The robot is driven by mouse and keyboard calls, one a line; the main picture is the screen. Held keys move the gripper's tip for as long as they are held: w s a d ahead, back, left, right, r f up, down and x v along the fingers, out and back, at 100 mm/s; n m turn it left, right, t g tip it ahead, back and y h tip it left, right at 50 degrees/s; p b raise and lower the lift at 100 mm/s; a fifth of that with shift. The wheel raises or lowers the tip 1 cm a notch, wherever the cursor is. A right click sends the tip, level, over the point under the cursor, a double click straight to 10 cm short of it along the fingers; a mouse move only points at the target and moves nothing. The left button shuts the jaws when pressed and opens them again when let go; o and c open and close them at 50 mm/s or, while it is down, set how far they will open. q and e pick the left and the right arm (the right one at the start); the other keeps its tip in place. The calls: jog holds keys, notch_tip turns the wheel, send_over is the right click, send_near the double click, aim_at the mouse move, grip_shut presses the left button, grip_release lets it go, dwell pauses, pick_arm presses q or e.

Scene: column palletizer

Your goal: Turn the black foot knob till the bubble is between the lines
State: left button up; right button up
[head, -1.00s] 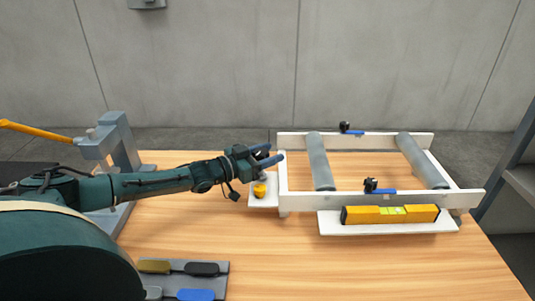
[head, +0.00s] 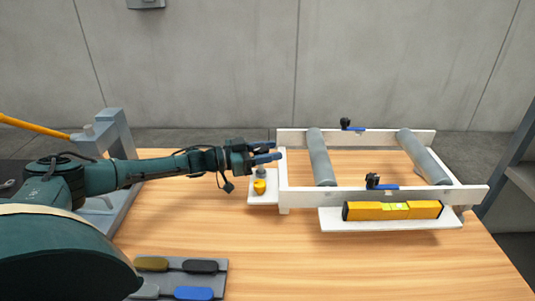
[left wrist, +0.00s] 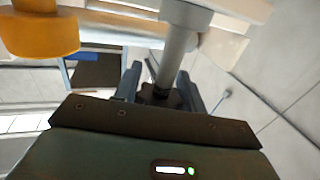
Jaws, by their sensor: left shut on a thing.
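My left gripper (head: 266,153) is at the left end of the white roller frame (head: 370,196), above a small white plate. In the left wrist view its fingers close around a dark star-shaped knob (left wrist: 160,97) at the end of a grey post (left wrist: 178,45). The fingers hide most of this knob in the head view. A yellow spirit level (head: 365,211) lies on a white ledge at the front of the frame. Its pale green vial (head: 398,207) is too small to show where the bubble sits. My right gripper is not in view.
Two grey rollers (head: 321,158) span the frame. A grey tray (head: 222,266) with coloured pieces lies at the front left. The wooden table's (head: 330,264) front is clear.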

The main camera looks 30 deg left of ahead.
pick_arm(q)
jog(key=shift+f+m+g+h+b, duration=0.1)
jog(key=shift+m+g+h+b, duration=0.2)
jog(key=shift+m+g+h, duration=0.55)
jog(key=shift+s+d+m+g+h+b, duration=0.15)
jog(key=shift+m+g+h+b, duration=0.4)
jog(key=shift+g+h+b, duration=0.15)
jog(key=shift+s+m+g+h+b, duration=0.1)
jog(key=shift+m+g+h+b, duration=0.35)
jog(key=shift+g, duration=0.3)
jog(key=shift+d, duration=0.1)
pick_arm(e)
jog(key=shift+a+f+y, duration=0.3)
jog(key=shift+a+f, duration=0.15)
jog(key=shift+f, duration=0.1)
pick_arm(q)
jog(key=shift+m+g, duration=0.25)
jog(key=shift+g, duration=0.05)
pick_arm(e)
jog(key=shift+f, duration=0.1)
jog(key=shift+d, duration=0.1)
pick_arm(q)
jog(key=o, duration=1)
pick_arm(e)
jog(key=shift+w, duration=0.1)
